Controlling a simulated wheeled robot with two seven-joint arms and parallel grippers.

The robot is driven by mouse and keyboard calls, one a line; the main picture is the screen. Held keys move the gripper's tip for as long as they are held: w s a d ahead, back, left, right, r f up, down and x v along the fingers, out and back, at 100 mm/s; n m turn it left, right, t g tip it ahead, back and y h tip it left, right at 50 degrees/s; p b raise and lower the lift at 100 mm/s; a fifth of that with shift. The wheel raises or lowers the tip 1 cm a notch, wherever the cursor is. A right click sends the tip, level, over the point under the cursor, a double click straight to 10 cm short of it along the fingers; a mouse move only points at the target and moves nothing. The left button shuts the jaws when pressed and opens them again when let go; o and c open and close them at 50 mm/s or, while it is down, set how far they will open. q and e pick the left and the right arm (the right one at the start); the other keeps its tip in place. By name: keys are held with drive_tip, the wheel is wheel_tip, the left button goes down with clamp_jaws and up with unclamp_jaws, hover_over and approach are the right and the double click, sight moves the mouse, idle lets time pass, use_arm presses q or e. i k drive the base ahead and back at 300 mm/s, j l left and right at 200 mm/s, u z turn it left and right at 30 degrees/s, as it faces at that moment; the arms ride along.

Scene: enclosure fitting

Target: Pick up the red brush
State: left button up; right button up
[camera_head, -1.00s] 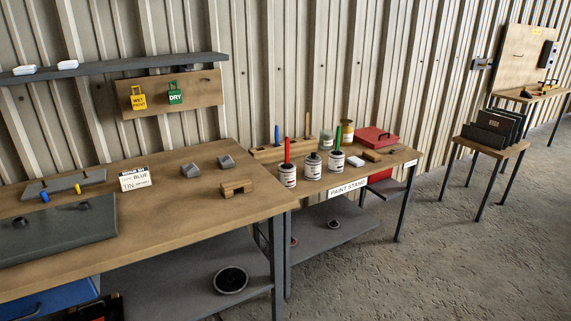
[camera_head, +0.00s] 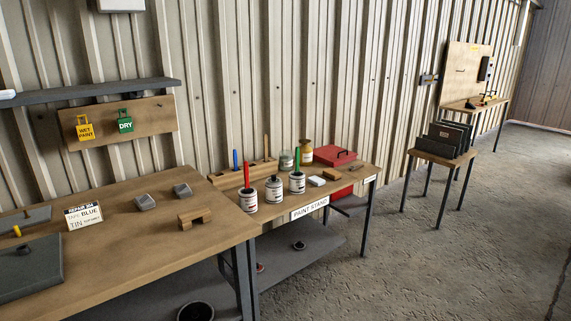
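The red brush (camera_head: 247,174) stands upright in the left white paint tin (camera_head: 248,201) on the paint stand (camera_head: 343,188). Only its handle shows above the rim; its lower part is hidden in the tin. A middle tin (camera_head: 273,190) has no brush in it. A right tin (camera_head: 297,183) holds a brush with a green handle (camera_head: 297,158). A blue brush (camera_head: 235,160) and a wooden-handled one (camera_head: 266,147) stand in a wooden rack (camera_head: 229,180) behind the tins. Neither of my grippers is in view.
A wooden workbench (camera_head: 130,245) with a sign card (camera_head: 84,215), grey blocks and a wooden bridge block (camera_head: 195,218) adjoins the stand at left. A red box (camera_head: 334,156) sits at the stand's back right. Open concrete floor (camera_head: 420,270) lies in front and to the right.

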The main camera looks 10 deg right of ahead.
sight(247, 189)
drive_tip(key=i+l+u, duration=0.2)
drive_tip(key=i, duration=0.3)
drive_tip(key=i+u, duration=0.2)
drive_tip(key=i, duration=0.3)
